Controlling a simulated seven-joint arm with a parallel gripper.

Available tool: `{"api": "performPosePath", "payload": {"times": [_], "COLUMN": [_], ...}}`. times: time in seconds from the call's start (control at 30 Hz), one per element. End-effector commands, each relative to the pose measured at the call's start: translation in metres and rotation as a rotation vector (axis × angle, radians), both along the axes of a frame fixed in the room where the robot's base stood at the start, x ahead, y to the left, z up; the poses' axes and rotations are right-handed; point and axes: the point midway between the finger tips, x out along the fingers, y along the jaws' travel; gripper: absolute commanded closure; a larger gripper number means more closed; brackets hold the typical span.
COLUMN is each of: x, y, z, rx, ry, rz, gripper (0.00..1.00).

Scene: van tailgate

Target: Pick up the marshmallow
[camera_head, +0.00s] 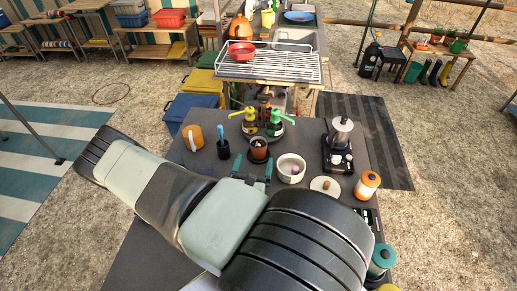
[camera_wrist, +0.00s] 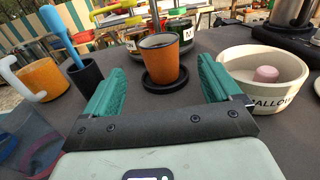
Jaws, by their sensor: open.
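A pink marshmallow (camera_wrist: 266,74) lies inside a white bowl (camera_wrist: 237,65) lettered "MALLOW" on the dark tabletop. In the head view the bowl (camera_head: 282,177) stands right of my gripper, and the marshmallow (camera_head: 295,168) shows small inside it. My gripper (camera_head: 253,168) is open and empty, with green fingers. In the wrist view the gripper (camera_wrist: 160,92) points at a brown cup (camera_wrist: 159,60) on a dark saucer, with the bowl just right of the right finger. My arm covers the near part of the table in the head view.
A dark holder (camera_head: 223,149) with a blue-handled tool and an orange mug (camera_head: 193,137) stand to the left. Pump bottles (camera_head: 274,123) stand behind the cup.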

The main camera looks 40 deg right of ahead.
Motion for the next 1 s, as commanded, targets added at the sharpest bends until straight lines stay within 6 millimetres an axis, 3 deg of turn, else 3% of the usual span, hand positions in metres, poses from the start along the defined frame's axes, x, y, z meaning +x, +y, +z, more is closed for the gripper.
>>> {"api": "performPosePath", "payload": {"times": [0.1, 0.7, 1.0], "x": [0.014, 0.063, 0.067], "y": [-0.016, -0.069, -0.073], "z": [0.001, 0.001, 0.001], "rx": [0.000, 0.003, 0.003], "ry": [-0.006, -0.008, -0.006], "rz": [-0.004, -0.005, -0.001], "gripper": [0.09, 0.09, 0.09]}}
